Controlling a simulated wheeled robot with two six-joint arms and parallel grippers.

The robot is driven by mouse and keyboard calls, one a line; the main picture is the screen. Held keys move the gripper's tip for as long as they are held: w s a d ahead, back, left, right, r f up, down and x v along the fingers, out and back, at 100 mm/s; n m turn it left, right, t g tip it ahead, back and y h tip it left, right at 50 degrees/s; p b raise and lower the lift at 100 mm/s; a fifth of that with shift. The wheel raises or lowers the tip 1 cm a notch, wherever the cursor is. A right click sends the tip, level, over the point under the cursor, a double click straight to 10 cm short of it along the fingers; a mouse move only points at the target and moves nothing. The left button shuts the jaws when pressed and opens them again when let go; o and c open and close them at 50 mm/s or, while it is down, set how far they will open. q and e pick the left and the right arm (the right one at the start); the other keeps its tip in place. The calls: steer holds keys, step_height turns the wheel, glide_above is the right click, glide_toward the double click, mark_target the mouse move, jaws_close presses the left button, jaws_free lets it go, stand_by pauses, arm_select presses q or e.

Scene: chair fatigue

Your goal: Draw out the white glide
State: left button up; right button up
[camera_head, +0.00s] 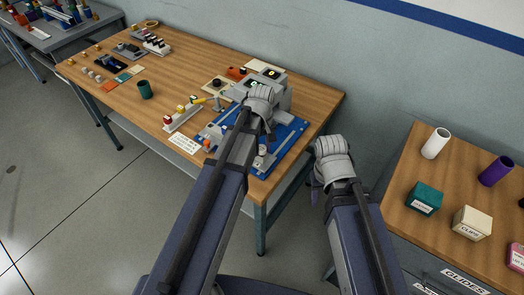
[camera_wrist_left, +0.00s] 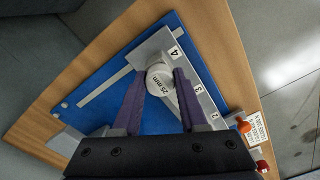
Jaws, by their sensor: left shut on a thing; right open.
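In the left wrist view, a white round piece marked 25 mm (camera_wrist_left: 158,82) stands at the numbered grey plate (camera_wrist_left: 202,101) on a blue board (camera_wrist_left: 112,100). The purple fingers of my left gripper (camera_wrist_left: 161,72) are on either side of it and shut on it. In the head view, my left arm covers part of the blue board (camera_head: 291,131), and the left fingertips cannot be made out. My right gripper (camera_head: 314,196) is open, low beside the wooden table's right edge; only a little purple shows there. A white cylinder (camera_head: 436,143) stands apart on the right cabinet.
The right cabinet (camera_head: 408,165) holds a purple cylinder (camera_head: 495,170), a green box (camera_head: 425,198) and a cream box (camera_head: 471,222). A gap separates table and cabinet.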

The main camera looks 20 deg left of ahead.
mark_target(262, 147)
arm_select(q)
jaws_close()
steer(key=shift+r, duration=0.15)
steer(key=shift+r+p, duration=1.95)
steer(key=shift+p, duration=0.15)
step_height(262, 147, up, 4)
steer(key=p, duration=0.4)
